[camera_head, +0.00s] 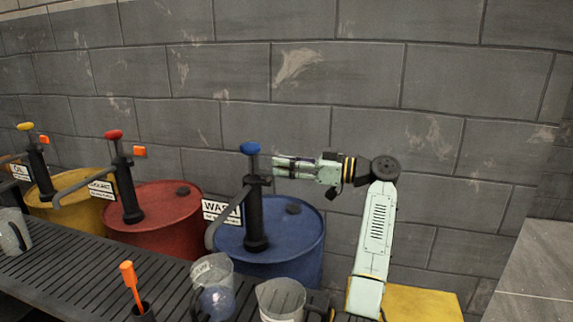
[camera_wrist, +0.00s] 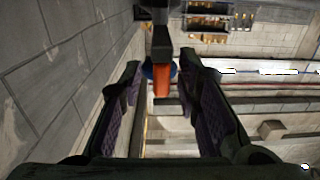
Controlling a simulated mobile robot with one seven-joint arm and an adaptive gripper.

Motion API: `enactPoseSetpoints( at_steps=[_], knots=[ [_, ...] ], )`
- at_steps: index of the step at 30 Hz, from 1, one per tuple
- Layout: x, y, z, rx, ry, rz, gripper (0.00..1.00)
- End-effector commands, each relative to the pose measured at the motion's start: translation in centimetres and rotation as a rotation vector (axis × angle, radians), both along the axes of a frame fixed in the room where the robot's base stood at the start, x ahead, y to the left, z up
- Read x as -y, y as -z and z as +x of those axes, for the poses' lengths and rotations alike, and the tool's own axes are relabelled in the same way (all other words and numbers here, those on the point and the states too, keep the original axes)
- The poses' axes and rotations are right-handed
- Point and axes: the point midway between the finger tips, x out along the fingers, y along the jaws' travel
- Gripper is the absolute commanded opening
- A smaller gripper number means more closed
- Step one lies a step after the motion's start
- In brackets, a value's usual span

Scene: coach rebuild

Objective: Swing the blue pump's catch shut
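The blue pump (camera_head: 255,215) stands upright on the blue drum (camera_head: 300,250), with a blue knob (camera_head: 250,148) on top and a spout to the left. Its orange catch (camera_wrist: 161,84) shows in the wrist view, pointing towards the camera between my fingertips; in the head view my gripper hides it. My gripper (camera_head: 276,167) comes from the right and lies level beside the pump's head, just below the knob. In the wrist view the two fingers of my gripper (camera_wrist: 163,78) stand well apart, with gaps on both sides of the catch.
A red pump (camera_head: 127,185) on a red drum and a yellow pump (camera_head: 40,170) stand to the left, with orange catches sticking out right. Jugs (camera_head: 280,300) and an orange-handled tool (camera_head: 131,285) are on the slatted bench (camera_head: 70,265) in front. A block wall (camera_head: 440,70) is close behind.

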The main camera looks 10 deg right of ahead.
Motion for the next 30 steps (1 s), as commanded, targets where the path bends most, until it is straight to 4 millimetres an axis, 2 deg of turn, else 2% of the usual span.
enactPoseSetpoints(
  at_steps=[5,8,21,25,30],
  knots=[
    [0.3,0.0,-0.1,0.000,0.001,0.000,0.30],
    [1.4,0.0,-0.6,0.000,0.002,0.001,0.30],
    [9.2,-0.1,-4.2,0.000,0.002,0.001,0.30],
    [10.5,0.0,-4.8,-0.001,0.002,0.000,0.30],
    [10.9,0.0,-5.1,0.000,-0.001,0.000,0.30]
  ],
)
